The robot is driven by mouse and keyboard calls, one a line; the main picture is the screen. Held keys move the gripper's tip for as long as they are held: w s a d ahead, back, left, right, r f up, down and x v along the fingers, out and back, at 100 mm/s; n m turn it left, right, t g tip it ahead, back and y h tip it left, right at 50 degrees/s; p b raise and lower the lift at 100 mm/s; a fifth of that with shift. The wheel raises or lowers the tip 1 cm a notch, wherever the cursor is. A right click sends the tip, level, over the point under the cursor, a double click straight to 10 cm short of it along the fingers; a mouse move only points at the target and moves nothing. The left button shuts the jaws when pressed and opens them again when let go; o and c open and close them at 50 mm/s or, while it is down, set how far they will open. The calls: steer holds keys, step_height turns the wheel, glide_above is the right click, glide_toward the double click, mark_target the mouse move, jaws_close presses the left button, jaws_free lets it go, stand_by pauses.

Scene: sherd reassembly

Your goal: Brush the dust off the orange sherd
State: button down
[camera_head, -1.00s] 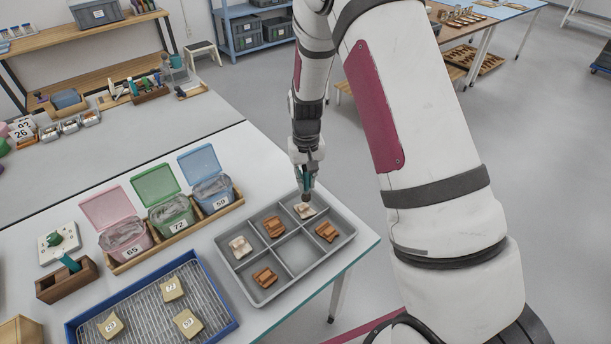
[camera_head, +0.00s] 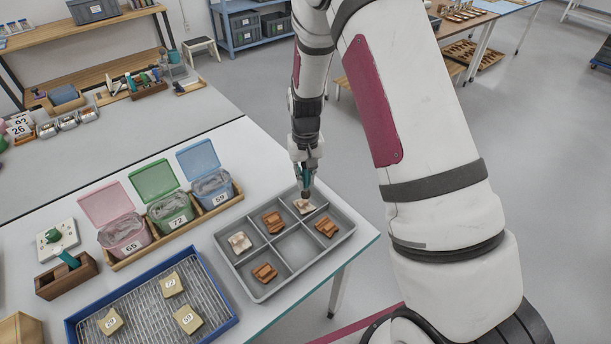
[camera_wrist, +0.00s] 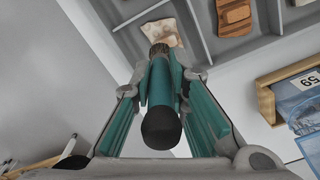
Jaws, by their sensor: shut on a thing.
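My gripper (camera_head: 304,176) is shut on a brush (camera_wrist: 160,88), which has a dark round end and brown bristles. The bristles point down at a pale, whitish sherd (camera_head: 304,207) in the far compartment of a grey divided tray (camera_head: 290,290). In the wrist view the bristle tip overlaps the edge of this pale sherd (camera_wrist: 163,31), which has tan patches; I cannot tell how firmly they touch. Orange-brown sherds lie in other compartments: one at the upper middle (camera_head: 273,222), one at the right (camera_head: 326,227), one at the front (camera_head: 264,272). Another pale sherd (camera_head: 240,243) lies at the left.
Pink (camera_head: 124,232), green (camera_head: 171,208) and blue (camera_head: 212,188) open-lidded boxes stand in a wooden rack left of the tray. A blue-rimmed mesh tray (camera_head: 228,326) with numbered tan blocks is in front. A wooden block holder (camera_head: 66,280) stands at the left.

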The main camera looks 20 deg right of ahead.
steer(key=shift+f, duration=0.7)
